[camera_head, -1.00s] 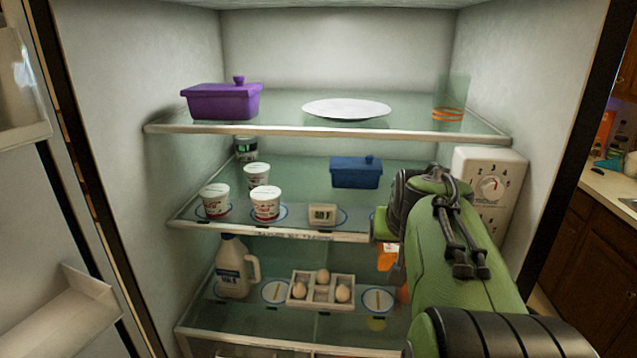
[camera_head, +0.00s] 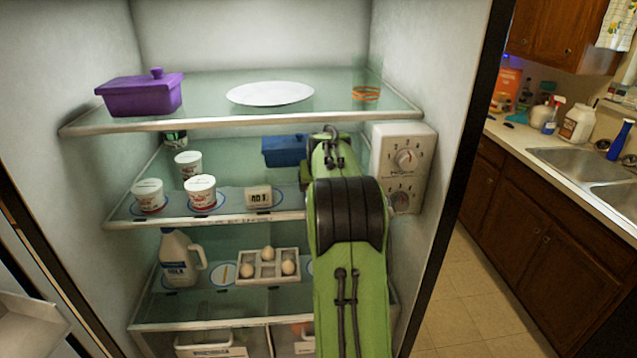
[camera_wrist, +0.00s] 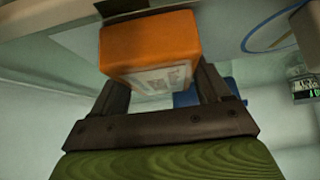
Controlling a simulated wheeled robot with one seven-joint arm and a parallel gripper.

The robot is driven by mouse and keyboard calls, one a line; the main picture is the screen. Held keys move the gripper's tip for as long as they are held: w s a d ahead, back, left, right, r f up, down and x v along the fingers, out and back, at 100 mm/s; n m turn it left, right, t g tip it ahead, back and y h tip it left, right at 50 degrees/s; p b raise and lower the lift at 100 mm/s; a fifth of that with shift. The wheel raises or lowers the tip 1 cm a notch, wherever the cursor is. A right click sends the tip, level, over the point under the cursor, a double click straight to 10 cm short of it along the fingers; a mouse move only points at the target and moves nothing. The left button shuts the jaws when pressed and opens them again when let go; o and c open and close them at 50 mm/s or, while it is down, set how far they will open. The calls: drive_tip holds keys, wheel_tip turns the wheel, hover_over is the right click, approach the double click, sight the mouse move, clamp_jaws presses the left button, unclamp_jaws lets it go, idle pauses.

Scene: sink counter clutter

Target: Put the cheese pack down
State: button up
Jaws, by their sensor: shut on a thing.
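The cheese pack (camera_wrist: 152,50) is an orange block with a pale printed label, seen in the wrist view between the two dark fingers. My gripper (camera_wrist: 160,85) is shut on it. A glass shelf surface with a blue-ringed mark (camera_wrist: 282,32) is close to the pack in that view; I cannot tell whether they touch. In the head view my green arm reaches into the fridge at the middle shelf (camera_head: 240,219), on its right side, and hides both gripper and pack.
The middle shelf holds several white tubs (camera_head: 200,192), a small display box (camera_head: 258,197) and a blue lidded box (camera_head: 284,151). A white dial unit (camera_head: 404,160) is right of my arm. Below are a milk jug (camera_head: 180,258) and an egg tray (camera_head: 267,268).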

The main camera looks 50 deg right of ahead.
drive_tip(key=shift+f, duration=0.1)
drive_tip(key=o, duration=1.3)
drive_tip(key=v, duration=1.2)
drive_tip(key=shift+s+a, duration=0.15)
drive_tip(key=shift+a, duration=0.05)
